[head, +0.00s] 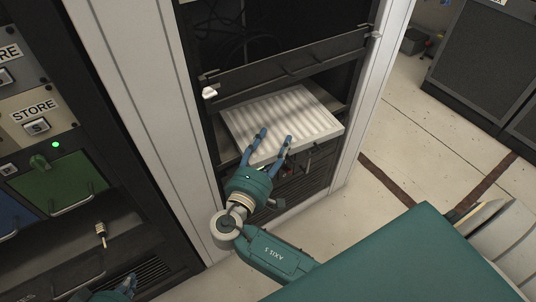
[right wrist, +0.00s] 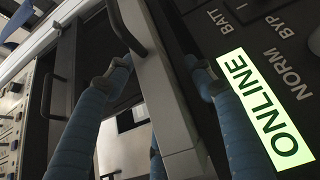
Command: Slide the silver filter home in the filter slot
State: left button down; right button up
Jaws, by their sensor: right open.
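The silver filter (head: 285,115), a pale pleated panel in a light frame, juts out of the filter slot (head: 338,97) in the middle rack, below a dark flap. It lies roughly flat, its front part outside the rack. My right gripper (head: 275,135) is open at the filter's front edge, its blue fingers spread apart. In the right wrist view the two fingers (right wrist: 165,75) stand on either side of a grey bar with a black handle; I cannot tell whether they touch it. My left gripper (head: 125,285) is partly cut off at the bottom left, low beside the left rack; its fingers are unclear.
A dark flap (head: 290,68) with a handle hangs above the filter. A lit ONLINE label (right wrist: 264,108) is close to the right fingers. The left rack has a green drawer (head: 58,185) and STORE panel (head: 38,115). Open floor (head: 410,135) lies right of the middle rack.

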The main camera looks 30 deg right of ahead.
jog(key=shift+w+d, duration=0.15)
jog(key=shift+d, duration=0.05)
pick_arm(q)
jog(key=shift+w+r, duration=0.1)
jog(key=shift+w, duration=0.05)
pick_arm(e)
grip_shut()
pick_arm(q)
jog(key=shift+s+f, duration=0.2)
jog(key=shift+s, duration=0.1)
jog(key=shift+s+a+f+g, duration=0.2)
jog(key=shift+s+f, duration=0.05)
jog(key=shift+s, duration=0.2)
jog(key=shift+s+a+f+g, duration=0.15)
jog(key=shift+s+f+g, duration=0.05)
jog(key=shift+s, duration=0.2)
pick_arm(e)
jog(key=shift+r, duration=0.35)
pick_arm(q)
jog(key=shift+s+f+p, duration=0.15)
jog(key=shift+s+p, duration=0.1)
jog(key=shift+p, duration=0.05)
